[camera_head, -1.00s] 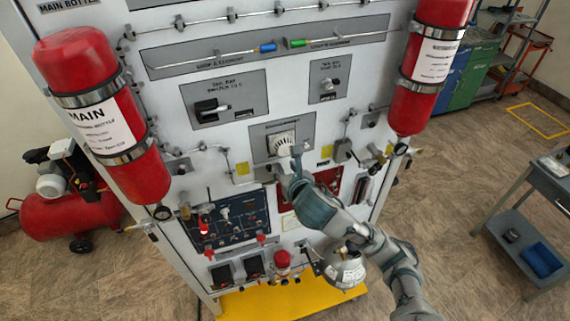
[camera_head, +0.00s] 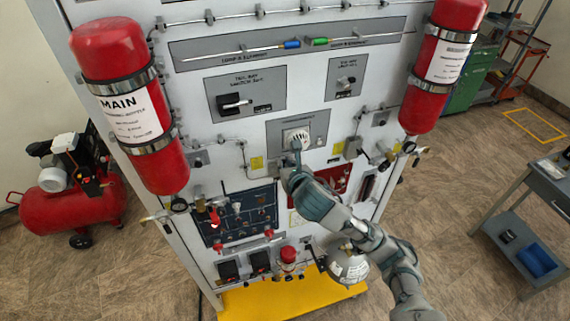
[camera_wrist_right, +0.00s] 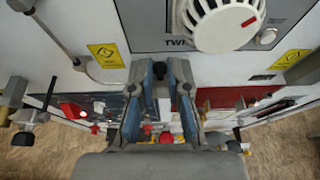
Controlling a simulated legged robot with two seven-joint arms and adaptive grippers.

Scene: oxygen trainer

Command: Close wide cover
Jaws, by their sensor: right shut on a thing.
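No part stands out clearly as a wide cover. A dark blue panel (camera_head: 263,203) and a red panel (camera_head: 335,178) sit low on the white trainer front. In the right wrist view the blue panel (camera_wrist_right: 72,100) lies left of the fingers and the red panel (camera_wrist_right: 218,97) right of them. My right gripper (camera_head: 296,152) is just below a white round dial (camera_head: 298,134). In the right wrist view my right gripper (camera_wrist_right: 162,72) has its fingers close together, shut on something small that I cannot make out. The dial (camera_wrist_right: 225,20) is above it. My left gripper is not in view.
Red bottles flank the trainer front at left (camera_head: 125,105) and right (camera_head: 440,65). Pipes, knobs and gauges stick out around the panels. A yellow base (camera_head: 260,302) lies below. A red compressor (camera_head: 70,205) stands at left and a grey cart (camera_head: 510,210) at right.

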